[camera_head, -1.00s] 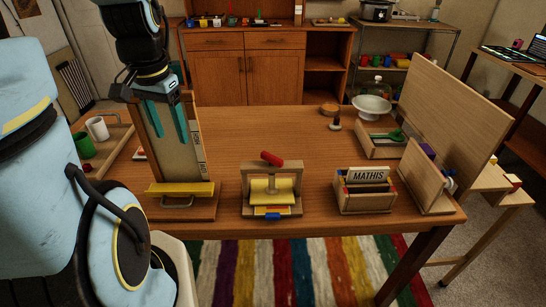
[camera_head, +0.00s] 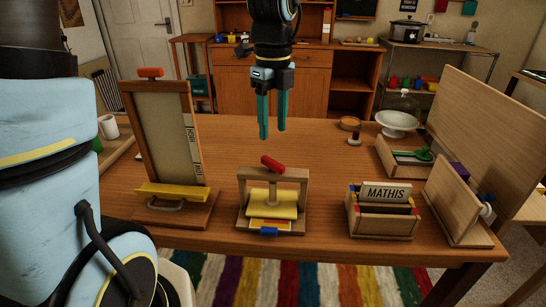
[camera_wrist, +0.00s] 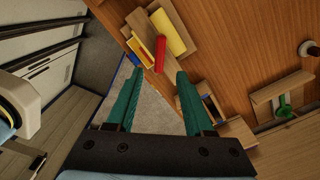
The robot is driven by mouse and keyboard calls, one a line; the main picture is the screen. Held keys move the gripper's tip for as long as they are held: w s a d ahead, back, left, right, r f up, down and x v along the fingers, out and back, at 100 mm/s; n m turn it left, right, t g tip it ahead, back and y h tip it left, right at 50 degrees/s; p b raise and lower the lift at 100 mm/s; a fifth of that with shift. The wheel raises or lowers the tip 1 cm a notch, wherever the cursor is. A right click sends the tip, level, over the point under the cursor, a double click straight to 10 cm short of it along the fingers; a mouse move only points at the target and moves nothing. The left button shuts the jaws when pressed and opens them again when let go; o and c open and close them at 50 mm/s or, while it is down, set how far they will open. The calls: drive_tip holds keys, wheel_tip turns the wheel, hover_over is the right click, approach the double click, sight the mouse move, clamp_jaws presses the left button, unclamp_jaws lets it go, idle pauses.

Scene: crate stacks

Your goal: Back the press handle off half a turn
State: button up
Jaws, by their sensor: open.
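The press (camera_head: 272,200) stands near the front edge of the table, a wooden frame with a yellow plate inside. Its red handle (camera_head: 273,165) lies across the top of the frame, slanting down to the right. The handle also shows in the wrist view (camera_wrist: 160,54), between and beyond the fingertips. My gripper (camera_head: 272,134) points down with teal fingers apart, and nothing is between them. In the head view it appears above the handle and apart from it. The wrist view also shows the open fingers (camera_wrist: 160,76).
To the right are a card box (camera_head: 383,222) marked MATHIS and upright wooden boards (camera_head: 490,115). The table (camera_head: 330,150) is clear behind the press.

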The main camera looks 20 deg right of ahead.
sight(273, 161)
wheel_tip(273, 161, down, 8)
drive_tip(key=shift+f, duration=0.25)
drive_tip(key=shift+c, duration=0.4)
clamp_jaws()
